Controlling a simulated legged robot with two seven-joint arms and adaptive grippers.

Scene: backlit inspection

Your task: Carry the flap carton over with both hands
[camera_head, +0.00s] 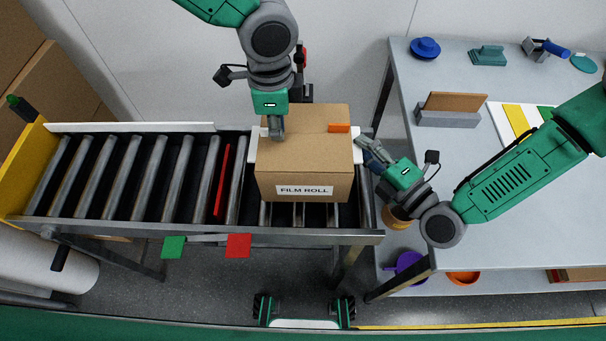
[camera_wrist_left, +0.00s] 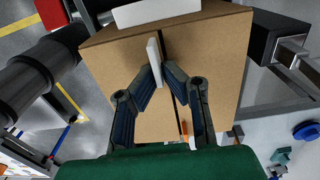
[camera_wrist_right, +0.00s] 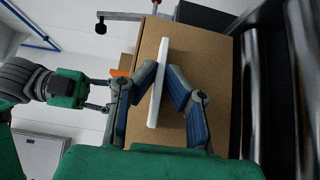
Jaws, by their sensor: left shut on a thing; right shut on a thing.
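The flap carton (camera_head: 312,153) is a brown box with a "FILM ROLL" label on its front and an orange mark on top. It is over the right end of the roller conveyor; whether it rests on the rollers I cannot tell. My left gripper (camera_head: 277,132) is at the carton's left side, shut on a white flap (camera_wrist_left: 154,62) there. My right gripper (camera_head: 363,152) is at its right side, shut on the white flap (camera_wrist_right: 158,82) there. The carton's underside is hidden.
The roller conveyor (camera_head: 120,172) has free rollers to the left, with a red strip between them. A grey table (camera_head: 520,225) stands at the right, with a white and yellow board, a card holder (camera_head: 447,119) and blue and green items toward the back. Its front middle is clear.

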